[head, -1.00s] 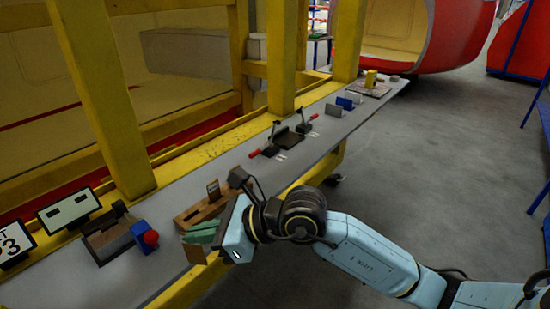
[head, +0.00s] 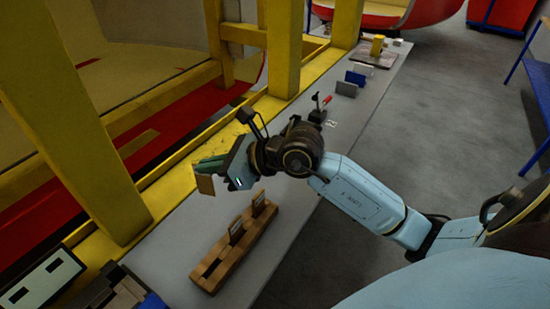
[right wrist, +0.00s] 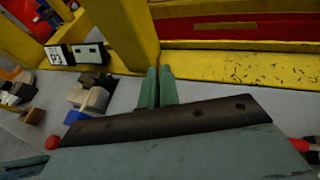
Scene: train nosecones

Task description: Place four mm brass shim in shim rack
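The wooden shim rack (head: 212,278) lies on the grey bench top in the head view. Two upright plates, a nearer one (head: 236,229) and a farther one (head: 258,203), stand in its slots; the near part of the rack shows an empty slot. My right gripper (head: 207,169) is beyond the rack, towards the yellow frame, and apart from it. Its green fingers are close together on a small tan plate, seemingly the brass shim (head: 205,185), which hangs below them. In the right wrist view the fingers (right wrist: 159,86) are nearly together; the plate does not show there. My left gripper is not in view.
A yellow post (head: 75,130) and yellow rail stand behind the bench. A black-framed panel (head: 42,283) and a blue block (head: 152,301) are at the near left. A clamp with a red handle (head: 326,100) and upright blue and grey plates (head: 346,88) are farther along.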

